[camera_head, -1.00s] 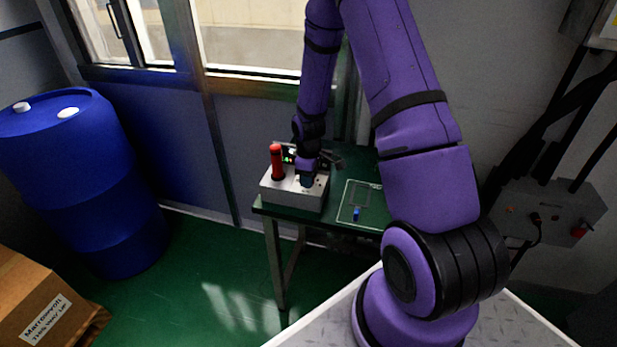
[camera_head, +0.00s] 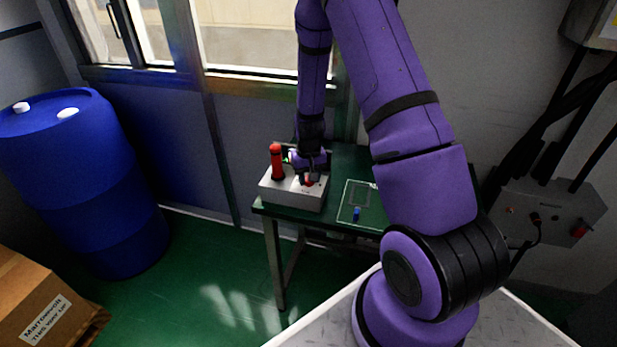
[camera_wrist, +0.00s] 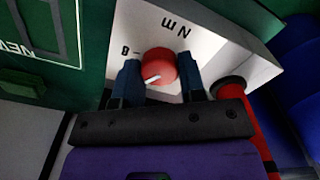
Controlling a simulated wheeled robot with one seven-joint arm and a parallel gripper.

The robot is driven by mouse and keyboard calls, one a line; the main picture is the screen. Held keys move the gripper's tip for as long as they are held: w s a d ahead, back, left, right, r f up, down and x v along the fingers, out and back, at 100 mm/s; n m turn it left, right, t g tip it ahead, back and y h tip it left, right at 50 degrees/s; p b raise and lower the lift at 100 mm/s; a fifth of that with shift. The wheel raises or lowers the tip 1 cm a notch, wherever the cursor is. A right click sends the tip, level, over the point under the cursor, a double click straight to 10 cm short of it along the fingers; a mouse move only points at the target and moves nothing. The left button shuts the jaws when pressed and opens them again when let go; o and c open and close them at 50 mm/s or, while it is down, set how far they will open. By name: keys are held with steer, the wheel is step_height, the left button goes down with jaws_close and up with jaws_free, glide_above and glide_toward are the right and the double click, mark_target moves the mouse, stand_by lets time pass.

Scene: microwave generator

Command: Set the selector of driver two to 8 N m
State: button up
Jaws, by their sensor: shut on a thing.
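The red selector knob (camera_wrist: 158,63) sits on the light panel of a grey box (camera_head: 289,194) on the green table. My gripper (camera_wrist: 160,70) is shut on the knob, with a blue finger on either side. The knob's white pointer (camera_wrist: 152,79) is turned to the lower left in the wrist view. A mark "8" (camera_wrist: 125,50) with a dash is printed left of the knob, above the pointer's line. "N m" (camera_wrist: 176,25) is printed upside down beyond the knob. Other scale marks are hidden. In the head view the red knob (camera_head: 309,182) shows under my gripper (camera_head: 308,174).
A red upright driver (camera_head: 276,162) stands at the box's left; it also shows in the wrist view (camera_wrist: 250,130). A green board (camera_head: 362,190) with a small blue piece (camera_head: 356,214) lies right of the box. A blue drum (camera_head: 80,180) stands left.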

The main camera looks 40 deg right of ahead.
steer(key=m, duration=0.4)
steer(key=shift+m, duration=0.3)
steer(key=m, duration=0.4)
steer(key=shift+m, duration=0.3)
steer(key=o, duration=0.9)
step_height(320, 180, up, 11)
steer(key=shift+f, duration=0.1)
stand_by(0.4)
